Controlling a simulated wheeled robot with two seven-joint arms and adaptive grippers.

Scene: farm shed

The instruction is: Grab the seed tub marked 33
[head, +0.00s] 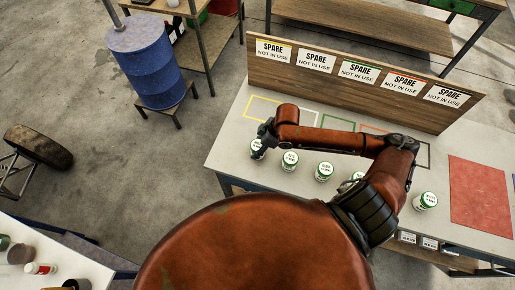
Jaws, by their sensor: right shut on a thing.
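Several small white tubs with green lids stand in a row along the front of the grey table (230,150). Their marks are too small to read, so I cannot tell which is 33. My right gripper (261,138) is at the left end of the row, shut on the leftmost tub (257,151), partly hidden by the gripper. Other tubs are the second (290,161), the third (324,172), one partly behind my arm (358,175) and one at the right (425,201). My left gripper is not in view.
A wooden board (350,75) with several "SPARE NOT IN USE" signs stands along the table's back. Coloured outlines mark the tabletop, with a red mat (481,195) at right. A blue barrel (147,65) stands left; another table (75,265) is lower left.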

